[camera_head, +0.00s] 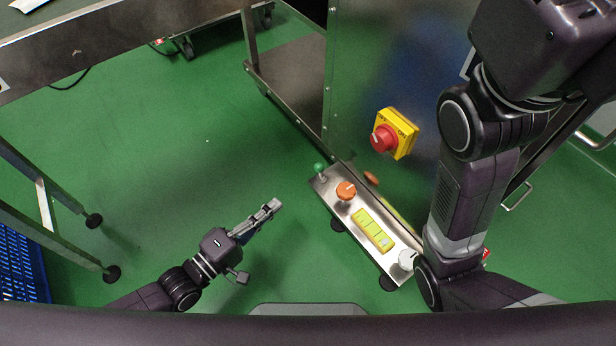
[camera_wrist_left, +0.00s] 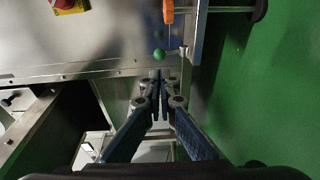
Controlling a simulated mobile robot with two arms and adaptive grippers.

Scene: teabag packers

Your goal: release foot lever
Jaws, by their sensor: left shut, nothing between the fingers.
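A lever with a green ball knob (camera_head: 319,167), which looks like the foot lever, stands at the far left end of a low steel pedal box (camera_head: 333,198) on the machine. The green knob (camera_wrist_left: 159,54) also shows in the left wrist view, just beyond the fingertips. My left gripper (camera_head: 272,206) is shut and empty, to the lower left of the lever and apart from it in the head view. Its closed fingers (camera_wrist_left: 159,80) point toward the knob in the wrist view. My right arm crosses the right side of the head view; its gripper is out of view.
The box also carries an orange knob (camera_head: 346,190), a yellow label panel (camera_head: 372,230) and a white knob (camera_head: 408,260). A red switch on a yellow housing (camera_head: 394,134) is on the machine above. Green floor (camera_head: 200,150) is open to the left.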

